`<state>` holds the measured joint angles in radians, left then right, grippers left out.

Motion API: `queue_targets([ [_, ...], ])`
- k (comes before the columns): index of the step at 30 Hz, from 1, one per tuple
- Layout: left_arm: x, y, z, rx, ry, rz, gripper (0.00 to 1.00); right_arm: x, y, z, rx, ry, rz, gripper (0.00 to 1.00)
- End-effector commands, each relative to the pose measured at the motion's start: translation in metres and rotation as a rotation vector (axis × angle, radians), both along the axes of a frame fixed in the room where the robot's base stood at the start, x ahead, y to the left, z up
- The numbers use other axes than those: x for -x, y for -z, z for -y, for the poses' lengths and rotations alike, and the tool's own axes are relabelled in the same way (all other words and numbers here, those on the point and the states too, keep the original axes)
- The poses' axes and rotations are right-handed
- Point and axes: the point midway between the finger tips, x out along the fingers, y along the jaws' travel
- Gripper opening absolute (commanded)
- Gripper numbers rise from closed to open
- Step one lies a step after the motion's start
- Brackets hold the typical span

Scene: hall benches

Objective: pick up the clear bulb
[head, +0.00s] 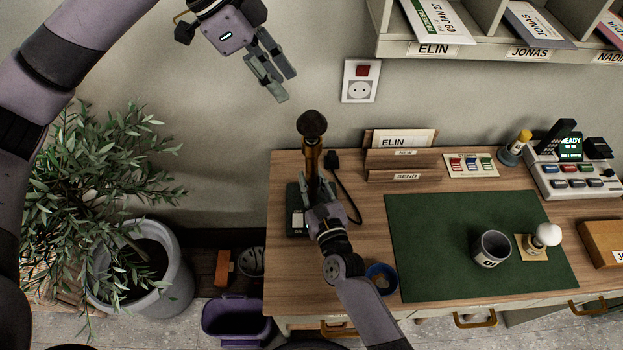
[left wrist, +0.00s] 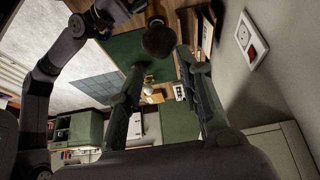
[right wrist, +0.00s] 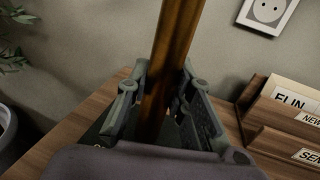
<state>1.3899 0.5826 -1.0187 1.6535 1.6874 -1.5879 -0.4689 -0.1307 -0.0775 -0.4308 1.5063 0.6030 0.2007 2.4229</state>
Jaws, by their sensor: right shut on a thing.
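I cannot make out a clear bulb for certain. My right gripper (head: 314,190) is shut on the brass-brown post (head: 312,160) of a lamp with a dark round head (head: 312,123), at the desk's left end. The post also shows between the fingers in the right wrist view (right wrist: 172,60). My left gripper (head: 286,88) is open and empty, high in front of the wall, above and left of the lamp head.
A grey mug (head: 491,248) stands on the green mat (head: 430,240). A blue bowl (head: 381,278) sits near the desk's front edge, by my right arm. A potted plant (head: 165,285) stands left.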

Motion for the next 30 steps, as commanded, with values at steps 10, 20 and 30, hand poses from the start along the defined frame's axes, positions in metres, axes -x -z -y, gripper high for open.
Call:
queue_targets([
  [10,0.000,0.000,0.000,0.000,0.000,0.000,0.33,0.000,0.000,0.000,0.000,0.000,-0.001,0.00],
  [20,-0.003,0.036,0.006,0.039,0.024,0.043,0.53,0.000,0.001,0.000,0.000,0.000,-0.001,0.00],
  [30,-0.003,0.138,0.015,0.146,0.082,0.267,0.68,0.000,0.000,0.000,0.000,0.000,-0.001,0.00],
])
